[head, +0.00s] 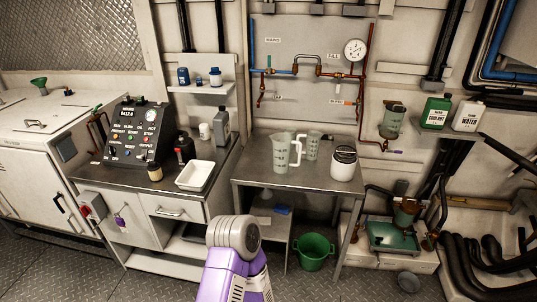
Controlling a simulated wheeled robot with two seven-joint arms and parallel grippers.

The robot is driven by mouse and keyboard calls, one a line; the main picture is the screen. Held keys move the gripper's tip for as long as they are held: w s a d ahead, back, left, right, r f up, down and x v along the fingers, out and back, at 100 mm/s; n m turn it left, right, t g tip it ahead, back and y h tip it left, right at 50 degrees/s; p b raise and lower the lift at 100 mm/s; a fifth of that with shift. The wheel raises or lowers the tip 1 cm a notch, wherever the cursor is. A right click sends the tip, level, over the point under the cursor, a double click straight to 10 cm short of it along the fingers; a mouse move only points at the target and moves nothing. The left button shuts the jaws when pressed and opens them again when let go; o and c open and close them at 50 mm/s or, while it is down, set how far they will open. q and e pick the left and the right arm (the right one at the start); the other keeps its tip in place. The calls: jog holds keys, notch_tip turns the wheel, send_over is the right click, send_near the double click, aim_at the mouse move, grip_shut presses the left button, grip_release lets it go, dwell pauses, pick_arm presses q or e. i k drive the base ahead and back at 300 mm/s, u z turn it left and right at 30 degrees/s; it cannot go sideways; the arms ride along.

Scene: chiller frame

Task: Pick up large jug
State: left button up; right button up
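The large jug (281,154) is a translucent pale measuring jug with dark marks and a handle on its right side. It stands upright on the metal table (256,180) in the middle of the head view. A smaller translucent jug (313,146) stands just behind it to the right. A purple and grey link of my own arm rises at the bottom centre, in front of and below the table. Neither gripper shows in the head view, and nothing touches the large jug.
A white canister with a black top (343,164) stands right of the jugs. Copper pipes and a gauge (355,49) are on the wall behind. A green bucket (314,252) is on the floor. A white tray (195,176) sits on the left bench. The table's front left is clear.

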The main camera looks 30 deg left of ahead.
aim_at(285, 154)
jog(key=u, duration=1.05)
jog(key=i, duration=0.95)
jog(key=u, duration=0.7)
